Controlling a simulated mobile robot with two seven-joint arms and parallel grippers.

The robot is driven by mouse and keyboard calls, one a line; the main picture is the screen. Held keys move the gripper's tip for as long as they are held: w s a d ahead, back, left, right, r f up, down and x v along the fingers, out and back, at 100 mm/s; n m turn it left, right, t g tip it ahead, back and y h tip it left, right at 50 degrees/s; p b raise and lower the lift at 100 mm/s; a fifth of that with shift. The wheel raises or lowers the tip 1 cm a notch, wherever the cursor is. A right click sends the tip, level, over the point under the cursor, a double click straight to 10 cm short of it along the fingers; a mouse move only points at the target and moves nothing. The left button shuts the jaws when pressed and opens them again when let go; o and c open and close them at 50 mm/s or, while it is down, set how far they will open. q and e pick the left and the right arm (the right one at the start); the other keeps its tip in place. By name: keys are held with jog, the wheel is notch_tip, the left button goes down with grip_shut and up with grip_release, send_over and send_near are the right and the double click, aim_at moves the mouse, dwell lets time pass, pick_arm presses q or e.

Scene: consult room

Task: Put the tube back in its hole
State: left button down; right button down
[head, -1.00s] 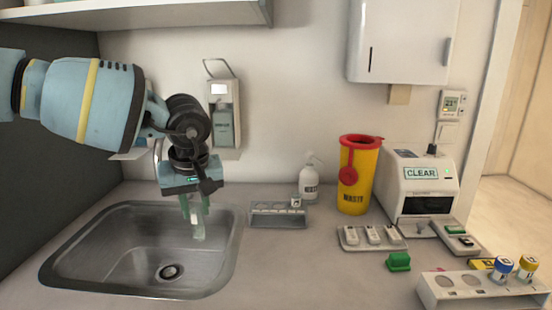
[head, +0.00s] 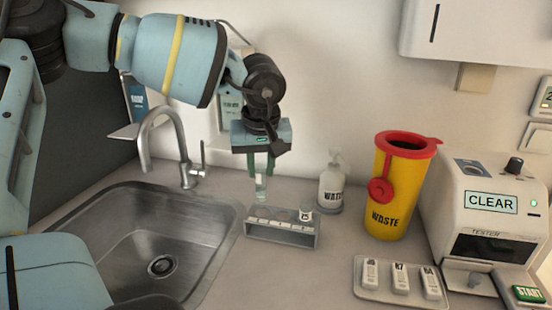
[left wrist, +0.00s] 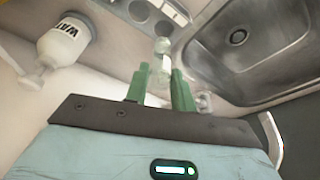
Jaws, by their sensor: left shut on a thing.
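My left gripper (head: 261,170) points down with its green fingers shut on a clear tube (head: 261,188). The tube hangs roughly upright above the left end of the grey rack (head: 282,237), beside the sink. Whether its lower end touches the rack is unclear. The rack has a row of holes on top, and a white-capped tube (head: 306,213) stands at its right end. In the left wrist view, the held tube (left wrist: 161,62) shows between the fingers (left wrist: 159,82), with part of the rack (left wrist: 182,10) beyond. My right gripper is not in view.
The sink (head: 215,262) and tap (head: 167,140) are left of the rack. A white pump bottle (head: 331,185) stands close behind its right end. A yellow waste bin (head: 392,195), a tray of white cartridges (head: 372,292) and a tester (head: 490,215) are farther right.

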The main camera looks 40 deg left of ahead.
aim_at(261, 184)
pick_arm(q)
jog(key=shift+s+f, duration=0.1)
jog(key=shift+f, duration=0.05)
jog(key=shift+f+b, duration=0.35)
jog(key=shift+f, duration=0.65)
jog(key=shift+f, duration=0.1)
jog(key=shift+d+b, duration=0.1)
jog(key=shift+b, duration=0.25)
jog(key=shift+f, duration=0.1)
dwell(0.4)
